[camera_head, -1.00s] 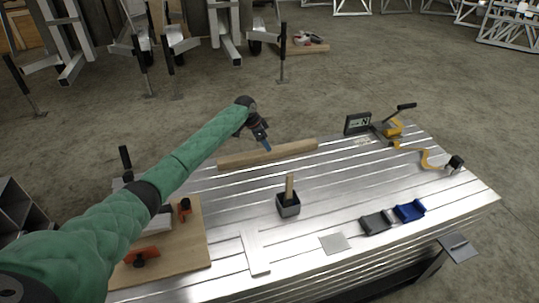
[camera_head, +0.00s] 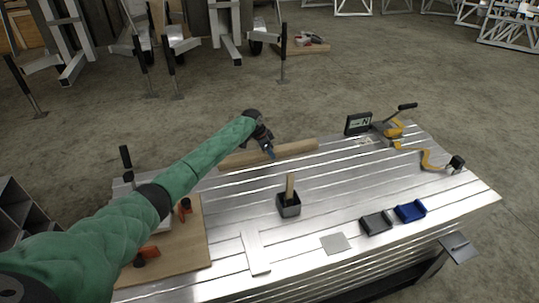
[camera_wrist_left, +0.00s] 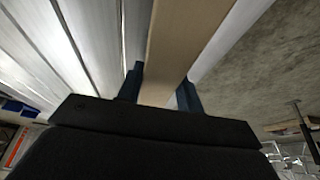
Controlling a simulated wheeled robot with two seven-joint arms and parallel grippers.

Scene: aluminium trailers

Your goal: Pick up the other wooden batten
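A long wooden batten (camera_head: 295,150) lies flat along the far edge of the metal table. In the left wrist view, the two blue-grey fingers (camera_wrist_left: 160,88) stand apart, one on each side of the batten (camera_wrist_left: 182,40). The fingers look very close to its sides; I cannot tell whether they touch it. My left arm and wrist hide part of the batten in the head view. My right gripper is not in view.
The slatted metal table (camera_head: 350,190) carries a dark pot with a wooden handle (camera_head: 289,205), black and blue blocks, a grey plate (camera_head: 335,243) and yellow tools (camera_head: 390,128). A wooden board (camera_head: 190,240) with orange-and-black clamps lies at the left. The table centre is mostly clear.

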